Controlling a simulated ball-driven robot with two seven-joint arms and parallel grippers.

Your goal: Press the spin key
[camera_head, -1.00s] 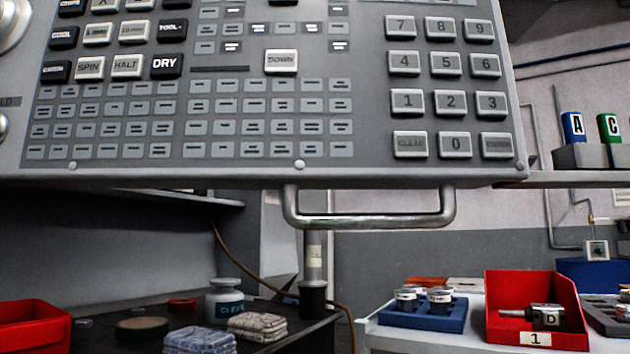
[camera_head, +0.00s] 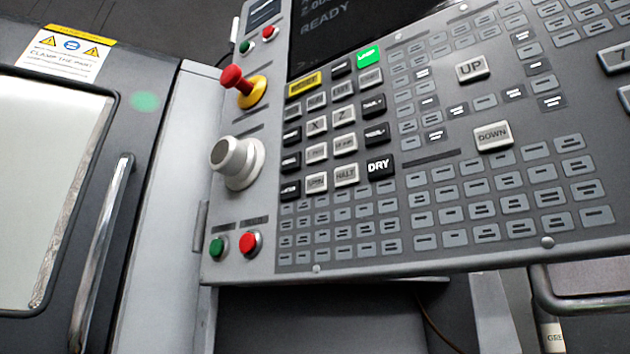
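The spin key (camera_head: 316,183) is a small light-grey key in the bottom row of the key block on the machine's control panel (camera_head: 300,268). It sits between a black key on its left and the light-grey HALT key (camera_head: 346,175) on its right, with the black DRY key (camera_head: 380,168) beyond. Its lettering is hard to read now. Nothing covers it. Neither of my grippers shows in the head view.
Left of the keys are a large grey knob (camera_head: 238,162), a red stop button on a yellow base (camera_head: 244,86), and green (camera_head: 217,247) and red (camera_head: 250,243) buttons. The machine door (camera_head: 140,150) with its long handle (camera_head: 100,255) stands further left.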

